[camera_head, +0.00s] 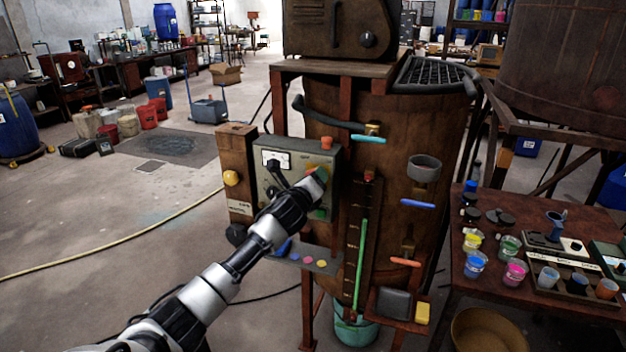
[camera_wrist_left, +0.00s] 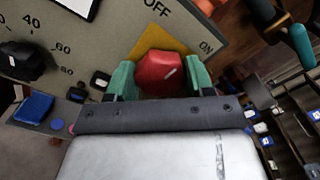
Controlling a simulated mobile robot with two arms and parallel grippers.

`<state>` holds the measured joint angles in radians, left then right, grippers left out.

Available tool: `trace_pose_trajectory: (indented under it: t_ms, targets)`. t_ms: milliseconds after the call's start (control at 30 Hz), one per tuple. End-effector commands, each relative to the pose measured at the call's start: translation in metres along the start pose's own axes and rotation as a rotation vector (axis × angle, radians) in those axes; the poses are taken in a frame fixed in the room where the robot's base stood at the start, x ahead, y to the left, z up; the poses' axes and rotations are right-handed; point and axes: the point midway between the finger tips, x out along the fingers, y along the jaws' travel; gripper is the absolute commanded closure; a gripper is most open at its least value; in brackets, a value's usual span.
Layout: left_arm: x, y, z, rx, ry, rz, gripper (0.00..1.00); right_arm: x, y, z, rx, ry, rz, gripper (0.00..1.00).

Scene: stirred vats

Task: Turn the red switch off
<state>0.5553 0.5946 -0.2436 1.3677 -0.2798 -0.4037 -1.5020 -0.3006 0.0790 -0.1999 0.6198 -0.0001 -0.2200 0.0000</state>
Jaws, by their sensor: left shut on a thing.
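The red switch (camera_wrist_left: 158,72) is a faceted red knob on a yellow plate (camera_wrist_left: 183,47), with OFF and ON printed beside it in the left wrist view. My left gripper (camera_wrist_left: 160,78) has its green fingers on both sides of the knob and is shut on it. In the head view my left gripper (camera_head: 318,182) reaches the right side of the grey control panel (camera_head: 268,185) on the brown vat (camera_head: 400,140). There the gripper hides the switch. I cannot tell the knob's exact setting. My right gripper is not in view.
Coloured valve handles, such as a cyan one (camera_head: 368,138) and a blue one (camera_head: 417,204), stick out of the vat's front. A table (camera_head: 480,295) with paint cups stands at the right. A yellow hose (camera_head: 110,235) crosses the open floor at left.

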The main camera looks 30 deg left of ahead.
Motion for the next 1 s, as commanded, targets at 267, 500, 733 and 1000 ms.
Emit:
trace_pose_trajectory:
  t_ms: [267, 500, 733, 1000]
  targets:
    - [0.0, 0.0012, -0.0006, -0.267, 0.001, 0.001, 0.71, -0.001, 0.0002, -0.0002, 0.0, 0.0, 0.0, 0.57]
    - [0.0, 0.0018, -0.0008, -0.488, 0.0, 0.001, 0.71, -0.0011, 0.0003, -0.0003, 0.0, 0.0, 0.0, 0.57]
    - [0.0, 0.0024, -0.0011, -0.662, 0.0, 0.002, 0.71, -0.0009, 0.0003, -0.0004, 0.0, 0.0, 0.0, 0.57]
    - [-0.0001, 0.0028, -0.0017, -0.791, 0.001, 0.003, 0.71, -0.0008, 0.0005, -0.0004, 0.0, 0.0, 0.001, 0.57]
